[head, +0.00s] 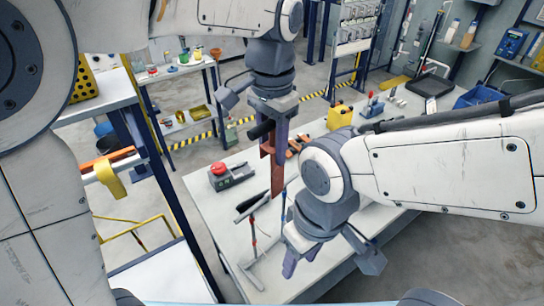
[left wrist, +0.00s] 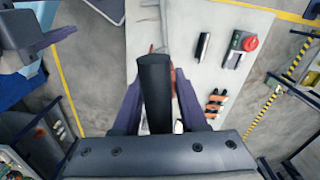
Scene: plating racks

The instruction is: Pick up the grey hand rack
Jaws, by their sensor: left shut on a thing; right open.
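My left gripper (head: 276,146) is shut on a hand rack (head: 278,178) with a reddish-brown body and a black handle, held upright above the white table. The black handle (left wrist: 155,92) stands between its fingers in the left wrist view. A thin grey piece with a T-shaped foot (head: 256,268) is on the table below, with a grey bar (head: 253,208) and a dark handle (head: 248,199) near its top. I cannot tell which of these is the grey hand rack. My right gripper (head: 302,257) is open and empty, low over the table's front, beside the T-shaped foot.
A grey control box (head: 232,176) with a red button is on the table left of the held rack. Orange and black tools (head: 298,143) lie behind it. A yellow item (head: 340,117) stands at the back. The table (head: 215,215) is bare at its left edge.

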